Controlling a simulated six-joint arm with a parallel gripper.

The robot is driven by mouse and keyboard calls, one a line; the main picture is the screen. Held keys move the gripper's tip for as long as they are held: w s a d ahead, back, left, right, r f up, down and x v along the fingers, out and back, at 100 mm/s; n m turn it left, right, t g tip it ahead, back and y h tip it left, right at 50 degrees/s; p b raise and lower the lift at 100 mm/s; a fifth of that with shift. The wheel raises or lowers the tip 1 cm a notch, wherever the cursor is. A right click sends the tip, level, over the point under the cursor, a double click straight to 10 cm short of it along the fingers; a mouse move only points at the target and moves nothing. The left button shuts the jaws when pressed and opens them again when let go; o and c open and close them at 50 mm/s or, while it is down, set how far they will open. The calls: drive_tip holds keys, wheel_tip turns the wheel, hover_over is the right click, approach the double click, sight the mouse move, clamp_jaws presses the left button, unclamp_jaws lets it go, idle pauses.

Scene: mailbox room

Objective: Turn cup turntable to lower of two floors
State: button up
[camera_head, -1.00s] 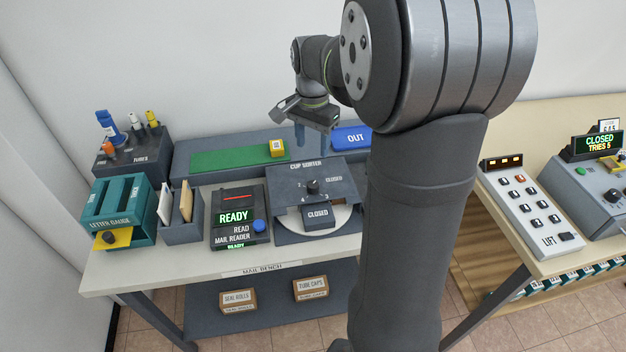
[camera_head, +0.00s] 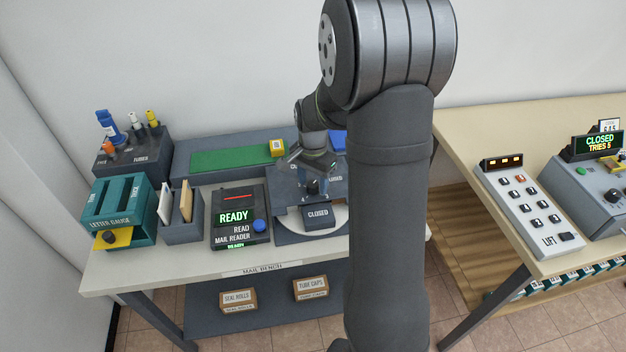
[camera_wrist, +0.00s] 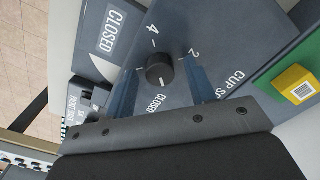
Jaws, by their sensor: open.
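The cup sorter (camera_head: 285,187) is a dark grey unit on the mail bench with a sloped top. Its black dial knob (camera_wrist: 160,68) has a white mark that points toward the CLOSED label; labels 4 and 2 are also around it. A block reading CLOSED (camera_head: 318,215) sits at the front over a pale round turntable (camera_head: 340,222). My gripper (camera_head: 314,176) is over the knob. In the wrist view its two blue fingers (camera_wrist: 158,72) are open, one on each side of the knob. I cannot tell whether they touch it.
The mail reader (camera_head: 238,220) reads READY, left of the sorter. A yellow box (camera_head: 277,148) sits on a green strip (camera_head: 230,159) behind. A blue OUT tray (camera_head: 338,140) is mostly hidden by my arm. The lift panel (camera_head: 528,205) stands on the right table.

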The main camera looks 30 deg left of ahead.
clamp_jaws()
drive_tip(key=shift+n, duration=9.1)
